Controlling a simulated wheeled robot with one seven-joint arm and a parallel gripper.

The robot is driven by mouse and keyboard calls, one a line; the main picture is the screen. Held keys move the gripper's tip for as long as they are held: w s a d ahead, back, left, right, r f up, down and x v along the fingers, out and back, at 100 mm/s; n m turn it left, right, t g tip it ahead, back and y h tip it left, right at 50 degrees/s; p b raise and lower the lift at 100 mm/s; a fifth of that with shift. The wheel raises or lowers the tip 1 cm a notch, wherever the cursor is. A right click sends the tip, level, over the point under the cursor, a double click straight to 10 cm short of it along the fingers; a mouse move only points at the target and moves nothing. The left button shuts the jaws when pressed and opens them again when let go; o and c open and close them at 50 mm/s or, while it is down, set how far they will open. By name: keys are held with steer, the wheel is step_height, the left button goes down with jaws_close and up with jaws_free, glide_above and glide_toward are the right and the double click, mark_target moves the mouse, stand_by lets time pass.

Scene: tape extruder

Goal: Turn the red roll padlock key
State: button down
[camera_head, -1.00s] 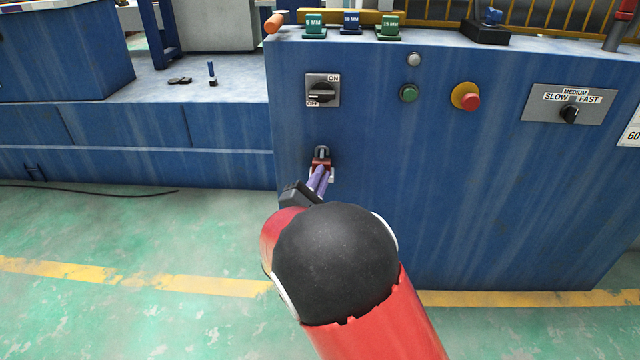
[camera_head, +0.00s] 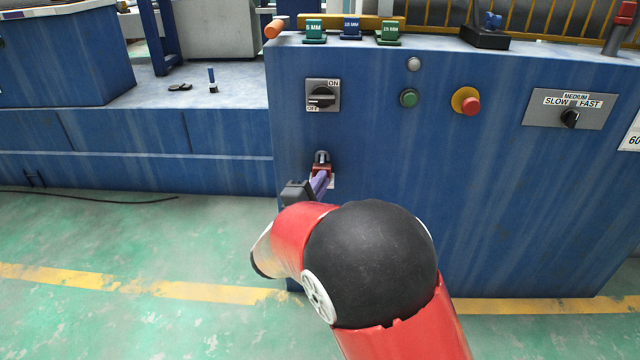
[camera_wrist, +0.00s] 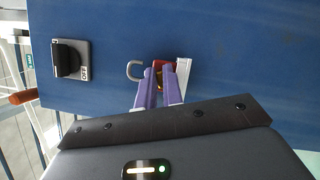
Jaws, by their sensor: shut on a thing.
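The red padlock (camera_head: 321,169) is on the blue front panel of the machine, below the ON/OFF switch. Its grey shackle (camera_head: 322,157) shows above the red body. In the wrist view the padlock (camera_wrist: 164,64) is at the fingertips, with the hooked shackle (camera_wrist: 134,70) to its left. My gripper (camera_head: 321,178) has purple fingers that reach the padlock's lower side. In the wrist view my gripper (camera_wrist: 159,76) is shut on the small brassy key (camera_wrist: 159,72), which is mostly hidden between the fingers. The key's exact angle cannot be told.
The ON/OFF switch (camera_head: 322,95) is above the padlock. A green button (camera_head: 409,97), a red stop button (camera_head: 470,101) and a speed knob (camera_head: 569,118) are to the right. A white plate (camera_wrist: 184,68) is beside the padlock. The floor in front is clear.

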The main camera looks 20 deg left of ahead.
steer(key=c, duration=1.6)
jaws_free()
steer(key=shift+o, duration=0.4)
steer(key=shift+f, duration=0.15)
